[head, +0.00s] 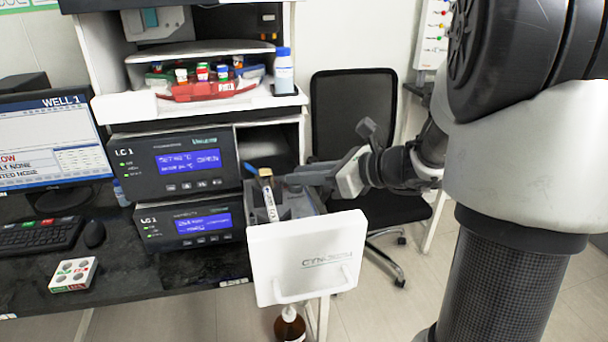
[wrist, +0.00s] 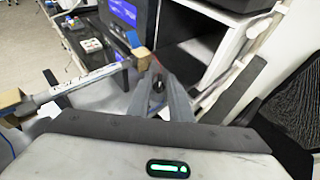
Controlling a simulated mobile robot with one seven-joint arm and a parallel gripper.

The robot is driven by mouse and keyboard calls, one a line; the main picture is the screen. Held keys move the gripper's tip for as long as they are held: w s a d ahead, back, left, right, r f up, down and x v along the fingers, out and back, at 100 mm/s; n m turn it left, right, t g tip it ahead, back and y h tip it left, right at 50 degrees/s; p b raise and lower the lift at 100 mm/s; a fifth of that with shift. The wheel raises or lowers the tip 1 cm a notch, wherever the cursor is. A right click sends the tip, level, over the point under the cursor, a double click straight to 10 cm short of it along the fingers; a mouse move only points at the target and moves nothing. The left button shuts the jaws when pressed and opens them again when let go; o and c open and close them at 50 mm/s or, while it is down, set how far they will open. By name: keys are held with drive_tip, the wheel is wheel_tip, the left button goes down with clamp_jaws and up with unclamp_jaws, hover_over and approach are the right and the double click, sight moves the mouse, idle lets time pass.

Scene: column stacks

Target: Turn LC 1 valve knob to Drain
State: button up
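The LC 1 stack (head: 172,160) has two dark modules with lit blue screens; the upper one reads OPEN. A column (head: 271,206), a pale tube with a brass-coloured cap, stands upright in the compartment to their right. In the wrist view the column (wrist: 95,77) lies across the left. My gripper (head: 293,180) reaches in from the right, level with the column's top. In the wrist view my gripper (wrist: 159,76) has its fingertips apart, with a small dark round part (wrist: 157,86) between or just beyond them. I cannot tell whether this is the valve knob or whether they touch it. No Drain mark is readable.
A white door (head: 305,252) with a handle hangs open in front of the compartment. A red tray (head: 208,91) of bottles and a capped bottle (head: 284,73) sit on top. A black chair (head: 352,115) stands behind. A brown bottle (head: 289,326) is below the door.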

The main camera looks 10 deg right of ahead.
clamp_jaws()
drive_tip(key=shift+d+r+p, duration=0.1)
drive_tip(key=shift+p, duration=0.25)
drive_tip(key=n+g+y+p, duration=0.2)
drive_tip(key=n+p, duration=0.1)
drive_tip(key=shift+w+d+r+g, duration=0.15)
drive_tip(key=shift+w+g, duration=0.15)
drive_tip(key=shift+g, duration=0.1)
drive_tip(key=n+g+p, duration=0.1)
drive_tip(key=n+g+y+p, duration=0.1)
drive_tip(key=n+g+p, duration=0.2)
drive_tip(key=g+p, duration=0.1)
drive_tip(key=shift+w+d+n+y, duration=0.15)
drive_tip(key=shift+w+n+y, duration=0.15)
drive_tip(key=shift+w+y, duration=0.1)
drive_tip(key=n+g+p, duration=0.1)
drive_tip(key=g, duration=0.1)
drive_tip(key=n+g+p, duration=0.2)
drive_tip(key=shift+w, duration=0.35)
drive_tip(key=shift+w+a+f+n+g+h+p, duration=0.15)
drive_tip(key=shift+n+g+h+p, duration=0.35)
drive_tip(key=shift+n+g, duration=0.55)
drive_tip(key=shift+w+a+f+n+g+h+p, duration=0.15)
drive_tip(key=shift+n+g+h+p, duration=0.3)
drive_tip(key=shift+n+g, duration=0.6)
drive_tip(key=shift+d+g, duration=0.1)
drive_tip(key=shift+g, duration=0.2)
